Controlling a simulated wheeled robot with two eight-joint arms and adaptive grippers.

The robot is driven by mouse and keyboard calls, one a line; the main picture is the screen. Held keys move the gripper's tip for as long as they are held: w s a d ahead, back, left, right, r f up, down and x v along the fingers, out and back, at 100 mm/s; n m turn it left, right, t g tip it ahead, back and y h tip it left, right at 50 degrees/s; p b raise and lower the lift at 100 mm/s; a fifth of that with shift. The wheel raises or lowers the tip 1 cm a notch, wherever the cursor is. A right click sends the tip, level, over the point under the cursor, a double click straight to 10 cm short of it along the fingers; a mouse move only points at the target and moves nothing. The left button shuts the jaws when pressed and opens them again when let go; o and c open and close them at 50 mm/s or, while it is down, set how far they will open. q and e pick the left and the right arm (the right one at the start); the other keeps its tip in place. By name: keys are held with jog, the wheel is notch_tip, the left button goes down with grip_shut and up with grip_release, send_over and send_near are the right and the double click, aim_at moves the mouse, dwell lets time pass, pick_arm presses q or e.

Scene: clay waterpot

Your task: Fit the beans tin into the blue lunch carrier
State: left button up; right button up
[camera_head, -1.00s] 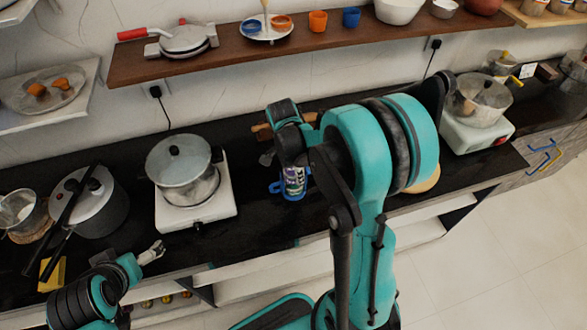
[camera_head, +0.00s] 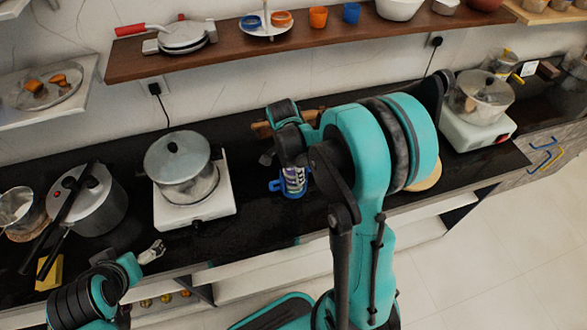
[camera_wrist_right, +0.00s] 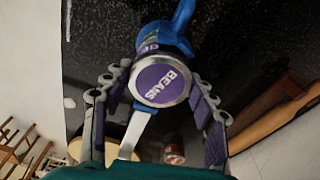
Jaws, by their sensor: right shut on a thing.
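The beans tin (camera_head: 293,181) has a purple label and sits below my right gripper (camera_head: 291,166) in the head view. In the right wrist view its round purple lid (camera_wrist_right: 161,83) faces the camera, between the fingers of my right gripper (camera_wrist_right: 160,76), which is shut on it. The blue lunch carrier (camera_head: 274,186) stands on the dark counter at the tin. In the right wrist view the carrier (camera_wrist_right: 167,36) shows just beyond the tin; how deep the tin is in it is hidden. My left gripper (camera_head: 153,252) is empty near the counter's front edge; its opening is unclear.
A lidded pot (camera_head: 178,165) on a white burner stands left of the carrier. A pressure cooker (camera_head: 98,205) is at far left. Another pot (camera_head: 480,97) stands on a hob at right. A brown wooden item (camera_head: 262,130) lies behind my right gripper. A shelf (camera_head: 230,55) runs above.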

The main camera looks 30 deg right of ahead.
jog(key=shift+f+b, duration=0.5)
jog(key=shift+f, duration=0.2)
jog(key=o, duration=1.4)
jog(key=o, duration=0.3)
jog(key=shift+o, duration=0.2)
